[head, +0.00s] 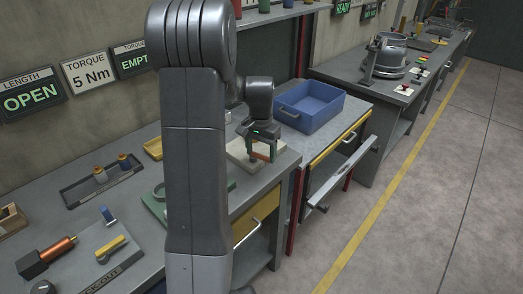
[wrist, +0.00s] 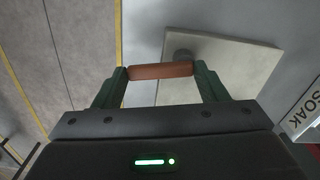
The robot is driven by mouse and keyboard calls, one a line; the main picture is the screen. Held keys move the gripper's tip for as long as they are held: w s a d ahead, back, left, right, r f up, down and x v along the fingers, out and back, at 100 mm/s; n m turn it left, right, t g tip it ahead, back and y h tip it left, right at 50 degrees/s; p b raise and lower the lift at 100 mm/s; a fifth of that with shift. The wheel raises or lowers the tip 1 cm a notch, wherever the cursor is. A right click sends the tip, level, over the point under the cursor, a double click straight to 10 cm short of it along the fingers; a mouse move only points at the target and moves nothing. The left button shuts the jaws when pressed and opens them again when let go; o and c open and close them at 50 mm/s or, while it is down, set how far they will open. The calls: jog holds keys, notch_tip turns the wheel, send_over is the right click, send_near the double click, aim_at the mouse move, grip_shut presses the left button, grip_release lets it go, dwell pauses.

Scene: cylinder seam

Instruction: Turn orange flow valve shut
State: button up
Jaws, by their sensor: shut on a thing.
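How far the valve is turned I cannot tell; the stem is partly hidden by the handle.
A blue crate (head: 312,108) stands behind and to the right of the plate. My arm hides part of the bench. At the front left are a board with a yellow lever (head: 110,245) and an orange cylinder part (head: 58,248). The floor to the right is clear.

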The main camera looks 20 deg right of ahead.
aim_at(260, 156)
jog(key=shift+s+a+m, duration=0.1)
jog(key=shift+a+m, duration=0.15)
jog(key=shift+m, duration=0.95)
jog(key=o, duration=1)
jog(key=shift+r, duration=0.1)
notch_tip(260, 156, up, 14)
jog(key=shift+f+b, duration=0.15)
jog(key=shift+b, duration=0.25)
jog(key=shift+f, duration=0.15)
notch_tip(260, 156, down, 14)
jog(key=shift+r+p, duration=0.15)
jog(key=shift+p, duration=0.2)
